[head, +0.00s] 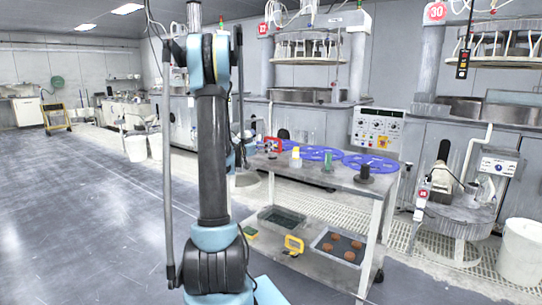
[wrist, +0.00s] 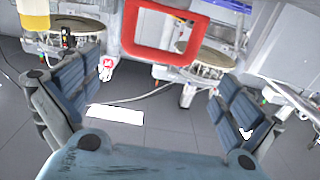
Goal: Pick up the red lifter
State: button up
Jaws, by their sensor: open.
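The red lifter (head: 273,145) is a red rectangular frame at the left end of the cart top in the head view. In the wrist view the red lifter (wrist: 158,55) shows large at the top middle, its top edge near the picture border, its opening facing me. My gripper (wrist: 152,105) is open and empty, its blue-padded fingers wide apart at left and right. The frame lies beyond the fingertips, between them across the picture, and touches neither. In the head view my gripper is mostly hidden behind my own arm.
The cart top (head: 345,178) also holds blue discs (head: 319,153), a yellow-and-white bottle (head: 296,157), a green bottle (head: 328,165) and a dark round piece (head: 365,173). A yellow lifter (head: 293,245) and a tray (head: 322,236) are on the lower shelf. Floor at left is clear.

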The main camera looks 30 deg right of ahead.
aim_at(273, 139)
jog(key=shift+x, duration=4.75)
jog(key=shift+s+r, duration=0.1)
jog(key=c, duration=1.8)
